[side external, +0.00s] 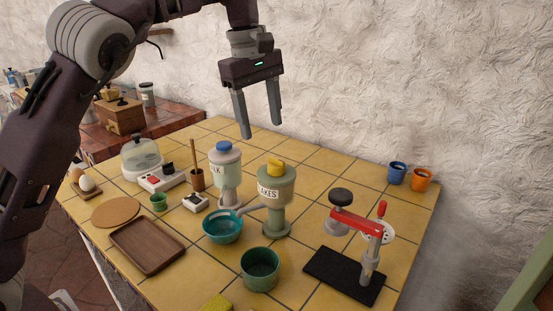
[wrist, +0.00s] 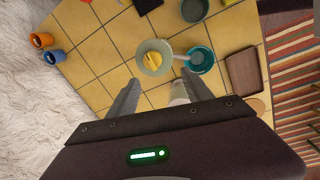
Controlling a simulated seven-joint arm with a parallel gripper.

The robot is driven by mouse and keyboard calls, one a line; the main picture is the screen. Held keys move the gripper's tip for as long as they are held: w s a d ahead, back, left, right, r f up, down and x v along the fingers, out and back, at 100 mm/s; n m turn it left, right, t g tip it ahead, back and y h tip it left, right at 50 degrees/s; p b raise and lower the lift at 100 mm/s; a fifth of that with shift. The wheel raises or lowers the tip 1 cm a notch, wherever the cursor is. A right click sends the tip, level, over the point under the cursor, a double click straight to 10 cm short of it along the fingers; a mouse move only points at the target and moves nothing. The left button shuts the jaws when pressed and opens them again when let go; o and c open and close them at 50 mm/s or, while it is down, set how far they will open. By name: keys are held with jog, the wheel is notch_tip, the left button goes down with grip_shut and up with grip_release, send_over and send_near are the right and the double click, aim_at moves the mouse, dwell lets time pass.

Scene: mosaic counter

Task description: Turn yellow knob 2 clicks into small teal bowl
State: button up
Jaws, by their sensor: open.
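The yellow knob (side external: 276,165) sits on top of a grey-green dispenser (side external: 276,196) with a partly visible label ending in "AKES". In the wrist view the knob (wrist: 153,60) shows at the centre of the round dispenser top. The dispenser's spout points left to the small teal bowl (side external: 222,232), and its tip appears over the rim. The teal bowl also shows in the wrist view (wrist: 208,68). My gripper (side external: 261,130) is open and empty, pointing down above and behind the dispensers. Its two fingers also show in the wrist view (wrist: 160,84).
A pale dispenser (side external: 226,179) with a blue knob stands left of the yellow-knob one. A green bowl (side external: 260,279) is in front, a brown tray (side external: 147,247) at left, and a red-armed press (side external: 355,222) at right. Blue (side external: 397,173) and orange (side external: 421,180) cups stand near the wall.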

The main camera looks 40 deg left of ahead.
aim_at(277, 160)
jog(key=w+d+f, duration=0.2)
jog(key=shift+f+n+y, duration=0.3)
jog(key=shift+f+y, duration=0.1)
notch_tip(277, 160, down, 6)
jog(key=shift+w+d+r, duration=0.1)
jog(key=shift+d+r, duration=0.05)
jog(key=shift+w+f, duration=0.1)
jog(key=shift+f, duration=0.45)
grip_shut()
